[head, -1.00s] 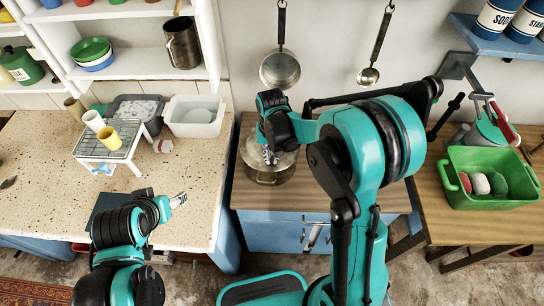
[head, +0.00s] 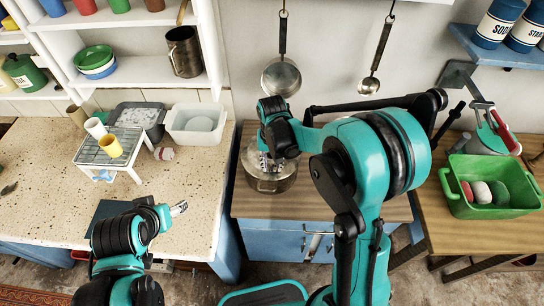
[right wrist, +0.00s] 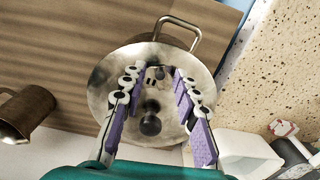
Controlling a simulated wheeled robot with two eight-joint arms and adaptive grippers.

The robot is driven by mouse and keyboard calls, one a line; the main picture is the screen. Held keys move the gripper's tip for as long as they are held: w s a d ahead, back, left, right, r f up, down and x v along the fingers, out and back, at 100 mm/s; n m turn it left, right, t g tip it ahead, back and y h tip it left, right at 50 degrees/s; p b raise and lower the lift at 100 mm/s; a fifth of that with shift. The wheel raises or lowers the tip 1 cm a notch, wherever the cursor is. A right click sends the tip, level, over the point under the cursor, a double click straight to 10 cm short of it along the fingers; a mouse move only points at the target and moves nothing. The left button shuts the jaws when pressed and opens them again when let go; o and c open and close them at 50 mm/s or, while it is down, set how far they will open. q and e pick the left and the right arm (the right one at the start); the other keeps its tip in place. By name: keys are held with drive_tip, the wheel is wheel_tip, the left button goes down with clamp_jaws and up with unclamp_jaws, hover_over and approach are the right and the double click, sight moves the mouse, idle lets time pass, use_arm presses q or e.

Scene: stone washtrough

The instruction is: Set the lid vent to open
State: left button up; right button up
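A metal pot (head: 270,184) with a round metal lid (right wrist: 112,78) stands on the wooden counter, under my right gripper. In the right wrist view the lid has a dark round knob (right wrist: 150,124) and a small part with two dark slots (right wrist: 152,80), which looks like the vent; its setting is too small to tell. My right gripper (right wrist: 157,72) is open, its purple-padded fingers apart above the lid on either side of these parts, with nothing between them gripped. My left gripper (head: 180,208) is over the speckled counter, away from the pot; its finger gap is unclear.
A pan (head: 281,78) and a ladle (head: 369,85) hang on the wall behind the pot. A wire rack (head: 112,150) with cups and a white tub (head: 196,124) stand left. A green basin (head: 488,205) stands right. A metal mug (right wrist: 24,112) shows in the wrist view.

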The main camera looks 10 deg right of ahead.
sight(272, 168)
wheel_tip(272, 168, up, 11)
drive_tip(key=shift+r, duration=0.15)
drive_tip(key=shift+s, duration=0.1)
idle(0.5)
drive_tip(key=s+d+f+n+t+b, duration=0.1)
drive_tip(key=s+d+f+t+b, duration=0.1)
drive_tip(key=s, duration=0.5)
drive_tip(key=s+d+f+n+t+b, duration=0.1)
drive_tip(key=s+d+f+t+b, duration=0.1)
drive_tip(key=s, duration=0.6)
drive_tip(key=d+t+b, duration=0.1)
drive_tip(key=t+b, duration=0.1)
drive_tip(key=t, duration=0.1)
drive_tip(key=shift+s+f+n, duration=0.15)
drive_tip(key=shift+f+n, duration=0.05)
drive_tip(key=shift+n, duration=0.1)
